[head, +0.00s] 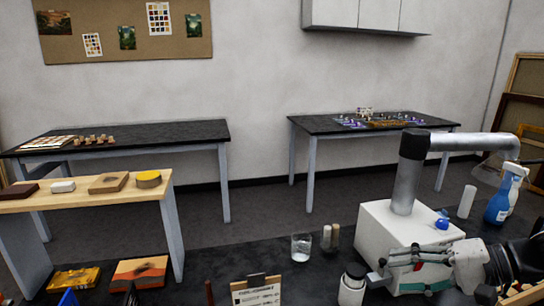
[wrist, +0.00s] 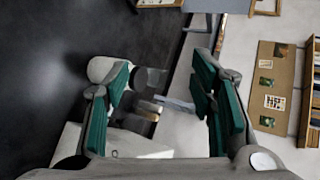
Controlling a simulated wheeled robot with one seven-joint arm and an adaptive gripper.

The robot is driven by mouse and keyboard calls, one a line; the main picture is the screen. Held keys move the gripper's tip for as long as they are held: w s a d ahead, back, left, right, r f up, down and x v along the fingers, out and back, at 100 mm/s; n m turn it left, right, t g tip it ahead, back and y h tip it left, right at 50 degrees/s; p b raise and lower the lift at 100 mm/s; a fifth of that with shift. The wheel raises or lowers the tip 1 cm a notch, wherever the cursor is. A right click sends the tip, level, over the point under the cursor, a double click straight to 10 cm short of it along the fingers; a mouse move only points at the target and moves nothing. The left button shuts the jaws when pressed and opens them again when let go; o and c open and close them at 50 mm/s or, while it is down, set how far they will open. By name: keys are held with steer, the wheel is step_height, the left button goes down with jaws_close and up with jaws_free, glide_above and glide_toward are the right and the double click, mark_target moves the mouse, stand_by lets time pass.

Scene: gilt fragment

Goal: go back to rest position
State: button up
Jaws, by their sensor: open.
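My gripper (head: 396,276) is at the lower right of the head view, in front of the white box of the fume extractor. Its fingers point left. In the wrist view my gripper (wrist: 162,72) shows its two teal-padded fingers wide apart with nothing held between them. Part of the arm runs out of the head view at the right edge.
A wooden bench (head: 90,193) stands left. Floor (head: 260,215) lies open beyond.

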steer(key=s+a+r+n+g+h, duration=0.1)
steer(key=s+a+r+n+h, duration=0.2)
steer(key=s+a+r+h, duration=0.2)
steer(key=s+a+r+n+g+h, duration=0.1)
steer(key=s+a+r+n+h, duration=0.3)
steer(key=s, duration=0.5)
steer(key=shift+s+a+r+h, duration=0.2)
steer(key=shift+a+r+h, duration=0.4)
steer(key=shift+a+h, duration=0.4)
